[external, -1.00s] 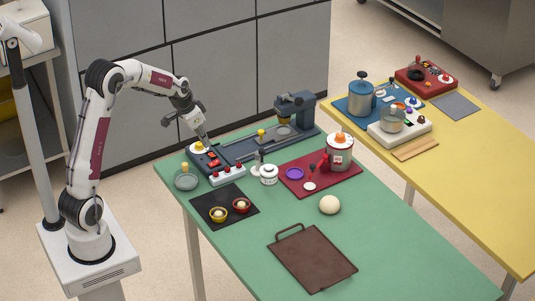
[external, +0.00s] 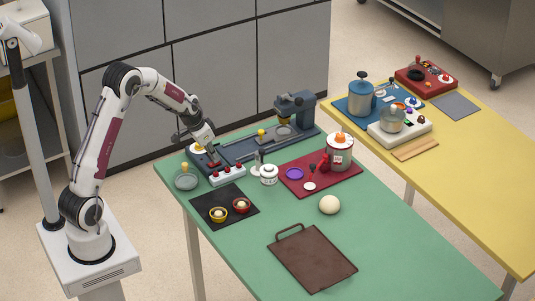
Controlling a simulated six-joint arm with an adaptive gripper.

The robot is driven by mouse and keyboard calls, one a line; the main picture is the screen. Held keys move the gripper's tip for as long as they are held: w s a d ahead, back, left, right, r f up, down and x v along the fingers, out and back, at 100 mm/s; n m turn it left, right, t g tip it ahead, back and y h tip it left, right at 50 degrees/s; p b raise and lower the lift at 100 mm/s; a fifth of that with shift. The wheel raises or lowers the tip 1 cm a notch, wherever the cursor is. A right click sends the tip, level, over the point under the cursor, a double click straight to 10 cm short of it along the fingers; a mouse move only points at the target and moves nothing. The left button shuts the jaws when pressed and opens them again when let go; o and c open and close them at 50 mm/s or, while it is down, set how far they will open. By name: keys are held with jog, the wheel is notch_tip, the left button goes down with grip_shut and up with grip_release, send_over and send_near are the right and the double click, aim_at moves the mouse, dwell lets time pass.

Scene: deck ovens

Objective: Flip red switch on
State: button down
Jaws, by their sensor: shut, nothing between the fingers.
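The dark switch panel (external: 199,166) sits at the far left corner of the green table. A red switch (external: 214,163) shows on it, just below my gripper; its on or off position is too small to tell. My gripper (external: 208,152) is shut and empty, low over the panel and pointing down. It hides part of the panel's red parts, and I cannot tell whether it touches the switch. A white and yellow round part (external: 198,148) shows behind the gripper.
A white block with red knobs (external: 227,174) stands in front of the panel. A grey dish (external: 186,181) is to its left, and a grey-blue machine (external: 297,110) stands behind right. A black mat (external: 225,206) with two small bowls lies in front.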

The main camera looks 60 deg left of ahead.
dwell(0.3)
jog(key=shift+w+f, duration=0.2)
jog(key=shift+f, duration=0.05)
jog(key=shift+s, duration=0.8)
jog(key=shift+r, duration=0.1)
dwell(0.4)
jog(key=v, duration=1.3)
jog(key=shift+s+r, duration=0.15)
jog(key=shift+r, duration=0.25)
